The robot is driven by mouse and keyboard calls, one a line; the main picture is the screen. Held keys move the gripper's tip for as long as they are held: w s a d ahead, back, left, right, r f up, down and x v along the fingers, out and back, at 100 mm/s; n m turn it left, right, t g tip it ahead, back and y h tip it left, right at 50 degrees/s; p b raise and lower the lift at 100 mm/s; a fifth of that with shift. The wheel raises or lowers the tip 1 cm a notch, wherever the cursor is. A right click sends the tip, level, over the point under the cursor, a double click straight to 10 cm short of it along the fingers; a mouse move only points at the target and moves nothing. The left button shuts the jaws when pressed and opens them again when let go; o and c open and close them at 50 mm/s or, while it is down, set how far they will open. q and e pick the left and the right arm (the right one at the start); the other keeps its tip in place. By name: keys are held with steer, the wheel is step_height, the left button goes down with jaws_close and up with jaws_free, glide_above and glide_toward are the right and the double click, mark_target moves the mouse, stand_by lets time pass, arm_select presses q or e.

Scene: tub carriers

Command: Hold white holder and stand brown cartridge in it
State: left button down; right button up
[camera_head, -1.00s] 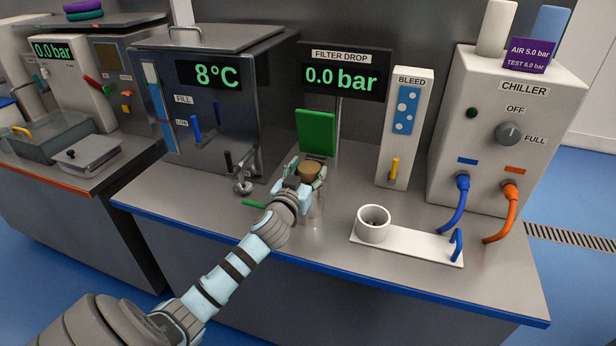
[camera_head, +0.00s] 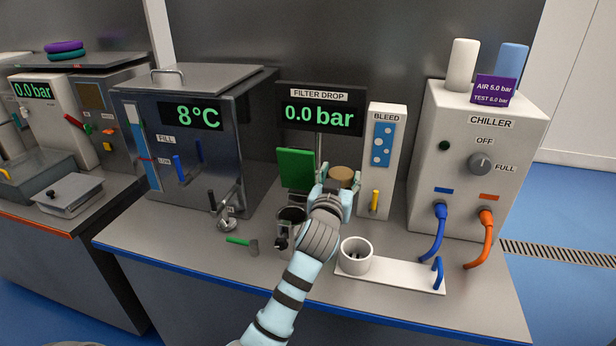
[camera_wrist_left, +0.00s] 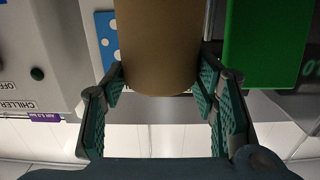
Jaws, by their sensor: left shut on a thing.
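The brown cartridge (camera_head: 342,176) is held by my left gripper (camera_head: 334,184), above the bench and in front of the bleed panel. In the left wrist view the cartridge (camera_wrist_left: 158,45) stands between the two green finger pads of the gripper (camera_wrist_left: 160,85). The white holder (camera_head: 356,262) is a round cup on a white plate, nearer the front edge and to the right of my left arm. Its plate bears a blue hook at the right end. My right gripper is not in view.
A dark open cylinder (camera_head: 291,214) stands just left of my arm. A green-handled tool (camera_head: 241,242) lies on the bench. The chiller (camera_head: 478,160) with blue and orange hoses stands at the right. The green panel (camera_head: 296,168) is behind the gripper.

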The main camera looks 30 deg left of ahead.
arm_select(q)
steer(key=d, duration=0.1)
steer(key=w+d, duration=0.1)
steer(key=d, duration=0.1)
steer(key=w+d, duration=0.1)
steer(key=d, duration=0.1)
steer(key=shift+w+d+b, duration=0.1)
steer(key=shift+d+b, duration=0.05)
steer(key=shift+b, duration=0.15)
